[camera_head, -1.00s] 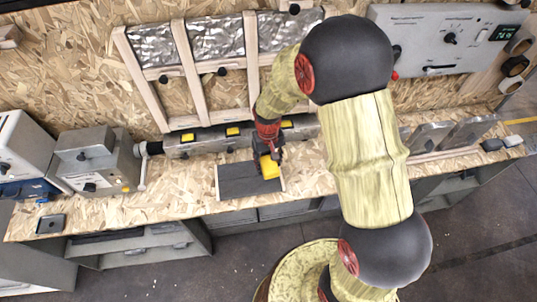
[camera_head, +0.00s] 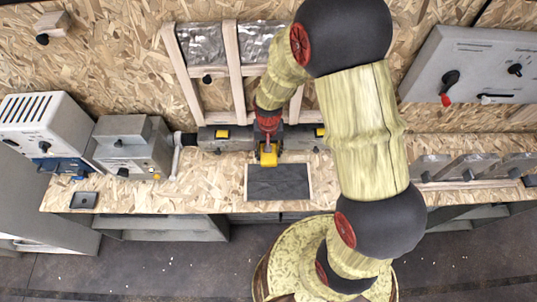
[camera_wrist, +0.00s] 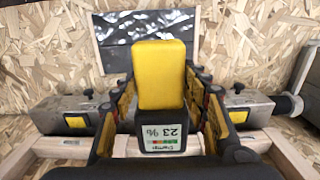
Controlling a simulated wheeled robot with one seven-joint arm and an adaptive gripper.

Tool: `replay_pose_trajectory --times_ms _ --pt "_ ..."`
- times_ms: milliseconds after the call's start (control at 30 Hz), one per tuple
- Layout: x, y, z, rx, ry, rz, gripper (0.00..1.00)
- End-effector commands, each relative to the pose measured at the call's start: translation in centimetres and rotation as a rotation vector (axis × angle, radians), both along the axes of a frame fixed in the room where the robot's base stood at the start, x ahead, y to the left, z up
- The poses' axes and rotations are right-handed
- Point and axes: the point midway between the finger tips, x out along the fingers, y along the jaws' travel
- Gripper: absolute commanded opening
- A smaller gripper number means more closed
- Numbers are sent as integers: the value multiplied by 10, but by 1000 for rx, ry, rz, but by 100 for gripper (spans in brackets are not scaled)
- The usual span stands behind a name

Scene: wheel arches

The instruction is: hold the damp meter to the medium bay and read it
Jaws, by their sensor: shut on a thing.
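My gripper (camera_wrist: 160,110) is shut on the yellow and black damp meter (camera_wrist: 161,75). The meter's small screen reads 23 %, upside down in the wrist view, with a coloured strip beside it. In the head view the meter (camera_head: 268,157) is at the back edge of the dark mat, in front of the grey rail. The wooden wheel-arch frame (camera_head: 236,70) stands behind, its bays topped with foil. The left bay (camera_head: 205,90) and the one beside it show; my arm hides the right part. I cannot tell which bay is the medium one, or whether the meter touches it.
The dark mat (camera_head: 279,183) lies empty in its wooden tray. The grey rail (camera_head: 212,144) with yellow buttons runs along the frame's foot. Grey machines (camera_head: 130,145) stand at left, a control panel (camera_head: 475,65) hangs at right. The bench front at left is mostly clear.

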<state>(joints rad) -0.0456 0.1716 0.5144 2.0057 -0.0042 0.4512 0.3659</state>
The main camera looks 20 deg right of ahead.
Motion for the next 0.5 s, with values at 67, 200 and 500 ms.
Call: replay_pose_trajectory --times_ms 67,200,500 --pt "9 -3 0 0 -1 -2 25" --pt "23 -8 0 0 0 -2 25" --pt "54 -18 0 0 0 -1 25"
